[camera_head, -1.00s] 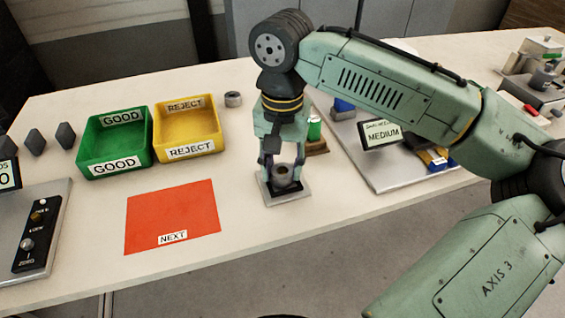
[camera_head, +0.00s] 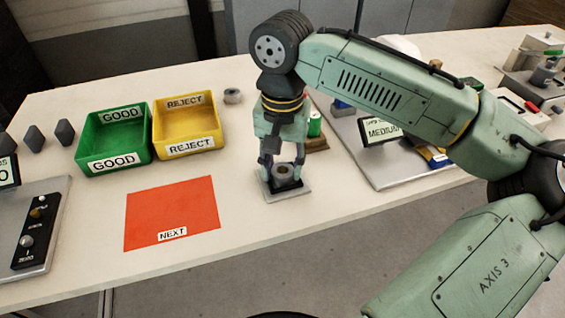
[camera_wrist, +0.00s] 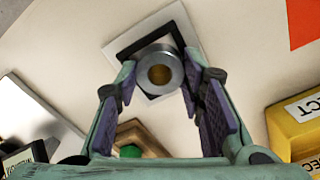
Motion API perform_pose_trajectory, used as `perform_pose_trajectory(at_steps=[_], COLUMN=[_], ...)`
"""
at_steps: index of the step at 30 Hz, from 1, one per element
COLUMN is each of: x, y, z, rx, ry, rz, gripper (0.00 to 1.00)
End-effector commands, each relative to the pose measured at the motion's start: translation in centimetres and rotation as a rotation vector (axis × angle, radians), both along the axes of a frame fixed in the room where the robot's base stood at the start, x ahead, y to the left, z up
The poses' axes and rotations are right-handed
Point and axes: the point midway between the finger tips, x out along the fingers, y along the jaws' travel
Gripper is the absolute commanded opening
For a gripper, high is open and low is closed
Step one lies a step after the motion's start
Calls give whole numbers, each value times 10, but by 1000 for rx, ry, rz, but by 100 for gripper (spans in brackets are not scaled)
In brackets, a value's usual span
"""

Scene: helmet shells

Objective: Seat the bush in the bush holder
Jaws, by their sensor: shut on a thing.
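The bush (camera_wrist: 160,72) is a short grey metal ring with a brownish bore. In the wrist view it sits between the two fingertips of my gripper (camera_wrist: 158,78), which is shut on its sides. The bush holder (camera_wrist: 117,46) is a pale square plate with a black square frame, behind the bush in that view. In the head view the bush (camera_head: 284,170) is upright over the middle of the holder (camera_head: 288,194), between the fingers of my gripper (camera_head: 283,173). The bush hides the holder's centre, so I cannot tell how deep it sits.
A green GOOD bin (camera_head: 113,162) and a yellow REJECT bin (camera_head: 190,147) stand to the left. A red NEXT mat (camera_head: 170,208) lies in front of them. A loose grey ring (camera_head: 232,96) is behind. A wooden block (camera_head: 317,144) is close behind the holder. A grey plate (camera_head: 390,177) lies right.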

Motion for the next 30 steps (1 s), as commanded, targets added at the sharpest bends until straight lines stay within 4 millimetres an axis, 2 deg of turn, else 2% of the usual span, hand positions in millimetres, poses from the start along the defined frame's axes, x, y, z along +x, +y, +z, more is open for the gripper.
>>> perform_pose_trajectory(at_steps=[6,7,17,26,30], x=[0,0,0,0,0], y=[0,0,0,0,0], z=[0,0,0,1,13], rx=[0,0,0,0,1], ry=[0,0,0,0,-1], rz=[0,0,0,0,0], gripper=[16,38,59,59,59])
